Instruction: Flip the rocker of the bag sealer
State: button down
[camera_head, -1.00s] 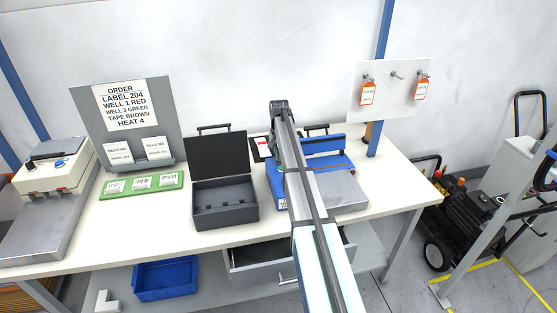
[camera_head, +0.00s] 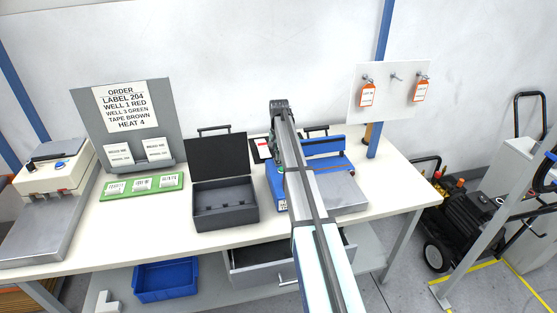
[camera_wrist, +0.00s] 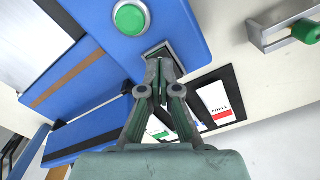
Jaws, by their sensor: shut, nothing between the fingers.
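The blue machine, which looks like the bag sealer (camera_head: 339,162), stands right of the centre of the bench, partly hidden by my arm. The wrist view shows its blue body (camera_wrist: 185,22) with a round green button (camera_wrist: 130,17). A small dark-framed recess, which looks like the rocker (camera_wrist: 158,48), lies beside the button. My gripper (camera_wrist: 160,66) is shut and empty, with its fingertips over the near part of the rocker. I cannot tell whether they touch it or which way it is tilted. In the head view my arm hides the rocker.
A dark open case (camera_head: 224,213) stands left of the blue machine. A black holder with cards (camera_wrist: 214,100) lies close to my gripper. A metal bracket with a green knob (camera_wrist: 304,31) is at the wrist view's upper right. A pegboard with orange tags (camera_head: 394,90) stands behind.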

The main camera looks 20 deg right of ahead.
jog(key=shift+r+p, duration=1.1)
jog(key=shift+r, duration=1.6)
